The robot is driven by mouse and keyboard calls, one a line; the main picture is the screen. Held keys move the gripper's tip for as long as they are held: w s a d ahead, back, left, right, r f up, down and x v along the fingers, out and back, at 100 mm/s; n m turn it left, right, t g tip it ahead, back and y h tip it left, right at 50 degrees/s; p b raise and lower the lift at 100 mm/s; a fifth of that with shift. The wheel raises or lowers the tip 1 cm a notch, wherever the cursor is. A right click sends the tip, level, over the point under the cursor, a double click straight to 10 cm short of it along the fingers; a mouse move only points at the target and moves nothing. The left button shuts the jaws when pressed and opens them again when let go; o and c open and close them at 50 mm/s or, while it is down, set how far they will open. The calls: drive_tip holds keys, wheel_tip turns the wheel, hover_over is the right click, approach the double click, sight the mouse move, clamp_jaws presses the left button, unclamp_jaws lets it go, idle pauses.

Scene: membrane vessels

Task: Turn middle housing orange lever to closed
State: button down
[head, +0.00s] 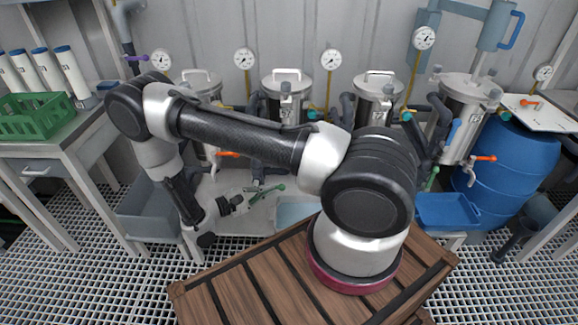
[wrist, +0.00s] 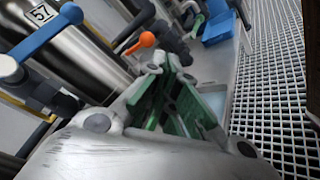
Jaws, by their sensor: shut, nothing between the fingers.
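Several steel housings stand in a row along the back wall; one near the middle (head: 285,90) has its lower part behind my arm. An orange lever (head: 228,154) shows just below my forearm, lying roughly sideways. Which housing it belongs to is hard to tell. In the wrist view an orange lever (wrist: 145,40) is up ahead of the fingertips, apart from them, beside a steel housing (wrist: 75,50) with a number label. My gripper (head: 238,204) is low at the left of the crate, its green-padded fingers (wrist: 163,68) shut and empty.
A blue lever (wrist: 45,30) is at the left of the wrist view. Another orange lever (head: 485,158) is on the far right housing. A blue tray (head: 447,222) and grated floor lie beyond the wooden crate (head: 225,290).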

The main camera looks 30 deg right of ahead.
drive_tip(key=w+a+r+m+t, duration=0.1)
drive_tip(key=w+a+m+t, duration=0.15)
drive_tip(key=w, duration=0.35)
drive_tip(key=d, duration=0.4)
drive_tip(key=d+m, duration=0.1)
drive_tip(key=d, duration=0.3)
drive_tip(key=d+m+t, duration=0.1)
drive_tip(key=d, duration=0.3)
drive_tip(key=shift+w+d+r, duration=0.1)
drive_tip(key=shift+d+r, duration=0.15)
drive_tip(key=shift+r, duration=0.05)
drive_tip(key=shift+s+d, duration=0.4)
drive_tip(key=shift+d, duration=0.15)
